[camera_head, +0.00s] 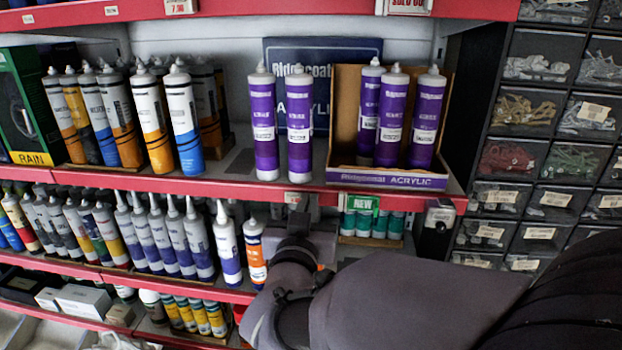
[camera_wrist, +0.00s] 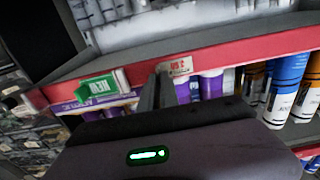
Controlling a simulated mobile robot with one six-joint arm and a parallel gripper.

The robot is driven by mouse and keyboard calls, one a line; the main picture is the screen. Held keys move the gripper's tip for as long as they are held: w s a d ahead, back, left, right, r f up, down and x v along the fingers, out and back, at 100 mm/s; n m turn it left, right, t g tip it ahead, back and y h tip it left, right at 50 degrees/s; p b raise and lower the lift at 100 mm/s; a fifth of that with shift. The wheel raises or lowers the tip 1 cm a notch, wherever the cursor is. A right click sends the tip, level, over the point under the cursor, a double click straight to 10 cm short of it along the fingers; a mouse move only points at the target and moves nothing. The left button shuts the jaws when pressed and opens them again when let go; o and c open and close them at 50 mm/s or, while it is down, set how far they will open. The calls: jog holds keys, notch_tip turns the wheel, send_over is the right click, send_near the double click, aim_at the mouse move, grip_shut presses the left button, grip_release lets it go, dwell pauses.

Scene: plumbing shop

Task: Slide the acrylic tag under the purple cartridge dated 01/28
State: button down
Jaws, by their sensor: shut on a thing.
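Two purple cartridges stand upright on the shelf, a left one (camera_head: 264,122) and a right one (camera_head: 299,124). Three more purple cartridges (camera_head: 393,115) stand in an open display box (camera_head: 386,178). Dates on their labels are too small to read. My gripper (camera_head: 298,212) is at the red shelf edge, below the two loose cartridges. A small pale tag (camera_head: 293,197) shows at its fingertips. In the wrist view, which looks upside down, my gripper (camera_wrist: 158,78) is shut, with the tag (camera_wrist: 180,67) at its tips against the red edge.
A green NEW sign (camera_head: 361,204) hangs on the shelf edge right of my gripper. White and orange cartridges (camera_head: 184,120) crowd the upper shelf's left. Below, white-blue tubes (camera_head: 228,244) stand close to my gripper. Parts drawers (camera_head: 535,110) are at right.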

dwell(0.3)
jog(key=c, duration=1.6)
grip_release()
jog(key=s+a+b, duration=0.1)
jog(key=s+b, duration=0.2)
jog(key=s, duration=1.4)
jog(key=shift+s, duration=0.2)
jog(key=shift+a, duration=0.15)
